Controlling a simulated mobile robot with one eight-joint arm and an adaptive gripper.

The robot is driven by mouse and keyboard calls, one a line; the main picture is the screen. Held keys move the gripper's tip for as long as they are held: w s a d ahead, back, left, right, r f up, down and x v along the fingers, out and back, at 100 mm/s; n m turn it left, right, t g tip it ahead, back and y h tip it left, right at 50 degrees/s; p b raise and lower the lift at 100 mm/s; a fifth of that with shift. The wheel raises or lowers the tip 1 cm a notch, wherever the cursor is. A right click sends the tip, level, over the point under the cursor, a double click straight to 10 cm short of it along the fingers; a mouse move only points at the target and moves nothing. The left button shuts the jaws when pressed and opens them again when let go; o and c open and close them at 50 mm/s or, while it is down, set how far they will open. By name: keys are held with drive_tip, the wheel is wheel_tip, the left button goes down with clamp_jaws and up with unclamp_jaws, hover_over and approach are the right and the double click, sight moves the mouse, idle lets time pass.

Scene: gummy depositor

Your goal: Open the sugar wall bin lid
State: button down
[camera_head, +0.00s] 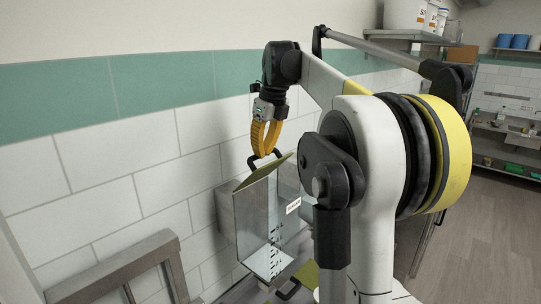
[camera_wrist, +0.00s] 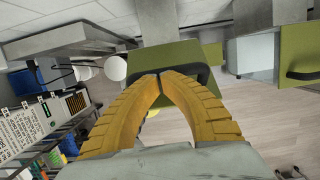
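The wall bin (camera_head: 248,226) is a grey metal box against the tiled wall, with a small white label (camera_head: 293,205) whose text I cannot read. Its olive-green lid (camera_head: 262,174) sits tilted at the top, with a black loop handle (camera_head: 251,162). In the wrist view the green lid (camera_wrist: 190,54) and its black handle (camera_wrist: 203,75) lie right beyond the fingers. My gripper (camera_head: 262,153) points down from above with its orange fingers at the handle. In the wrist view its fingertips (camera_wrist: 159,76) meet at the handle bar; they hide part of it.
Another green lid with a black handle (camera_head: 288,291) is low in front of the bin. A grey metal frame (camera_head: 125,266) stands at lower left. In the wrist view another green-lidded bin (camera_wrist: 300,50) is at right and shelves with goods (camera_wrist: 35,125) at left.

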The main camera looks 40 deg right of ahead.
drive_tip(key=shift+w+a+r, duration=0.1)
drive_tip(key=shift+w+r, duration=0.3)
drive_tip(key=shift+w, duration=0.25)
drive_tip(key=shift+w+f, duration=0.1)
drive_tip(key=shift+w, duration=0.15)
drive_tip(key=shift+s, duration=0.15)
idle(0.4)
